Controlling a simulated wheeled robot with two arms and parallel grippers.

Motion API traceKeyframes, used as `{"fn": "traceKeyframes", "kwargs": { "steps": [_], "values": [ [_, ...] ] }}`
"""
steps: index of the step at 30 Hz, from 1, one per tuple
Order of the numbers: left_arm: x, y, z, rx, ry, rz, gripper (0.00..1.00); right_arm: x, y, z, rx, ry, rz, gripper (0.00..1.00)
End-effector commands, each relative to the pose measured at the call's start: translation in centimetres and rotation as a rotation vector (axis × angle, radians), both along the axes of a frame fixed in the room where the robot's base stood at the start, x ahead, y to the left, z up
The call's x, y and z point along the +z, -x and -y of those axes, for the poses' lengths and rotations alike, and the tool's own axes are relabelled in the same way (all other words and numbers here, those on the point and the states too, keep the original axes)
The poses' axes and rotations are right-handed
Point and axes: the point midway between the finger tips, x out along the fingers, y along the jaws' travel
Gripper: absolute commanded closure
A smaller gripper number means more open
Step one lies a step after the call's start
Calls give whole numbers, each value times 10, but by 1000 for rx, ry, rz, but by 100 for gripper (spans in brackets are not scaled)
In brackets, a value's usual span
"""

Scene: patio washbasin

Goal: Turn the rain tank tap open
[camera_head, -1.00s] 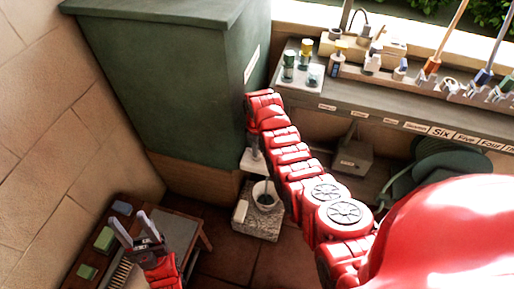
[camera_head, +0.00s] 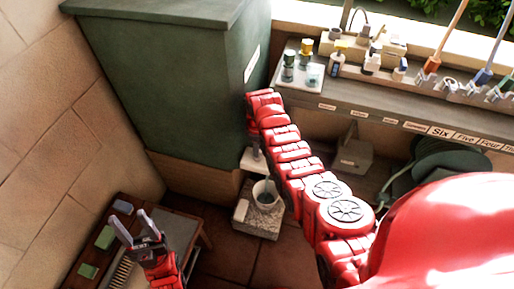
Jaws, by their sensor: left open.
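The large dark green rain tank (camera_head: 165,85) stands at the back left on a brown base. Its tap cannot be made out; my right arm covers the tank's lower right edge. My right arm reaches in from the lower right, and its far end is beside that edge. The right gripper itself is hidden, so its hold on anything does not show. My left gripper (camera_head: 133,228) is at the lower left, fingers apart and empty, above the low bench and well away from the tank.
A white pot (camera_head: 265,195) stands on a pale block (camera_head: 257,220) below the tank's right side. A low bench (camera_head: 190,232) with green blocks is at the lower left. The shelf (camera_head: 375,105) at the back right holds bottles and brushes. A green coiled hose (camera_head: 450,160) hangs below it.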

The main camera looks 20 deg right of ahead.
Motion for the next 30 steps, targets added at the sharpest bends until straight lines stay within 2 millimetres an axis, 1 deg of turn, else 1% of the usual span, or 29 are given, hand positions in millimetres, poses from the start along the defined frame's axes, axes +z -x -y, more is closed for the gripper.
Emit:
{"fn": "traceKeyframes", "kwargs": {
  "steps": [1, 4, 14, 19, 23, 29, 30],
  "values": [
    [0, 0, 0, 0, 0, 0, 50, 0, 0, 0, 0, 0, 0, 66],
    [0, 0, 0, 0, 0, 0, 50, 0, 0, 0, -1, 0, 0, 49],
    [0, 0, 0, 0, 0, 0, 50, 2, -1, 0, -1, 0, 2, 49],
    [0, 0, 0, 0, 0, 0, 50, 15, -2, 0, -1, 0, 4, 49],
    [-1, 0, 0, 0, 0, 0, 50, 37, -2, 0, -2, 0, 6, 49],
    [-5, 0, 0, 0, 0, 0, 50, 91, -3, 0, -1, 0, 11, 49],
    [13, 0, 0, 0, 0, -1, 50, 111, -2, 0, -2, -1, 6, 49]
  ]
}}
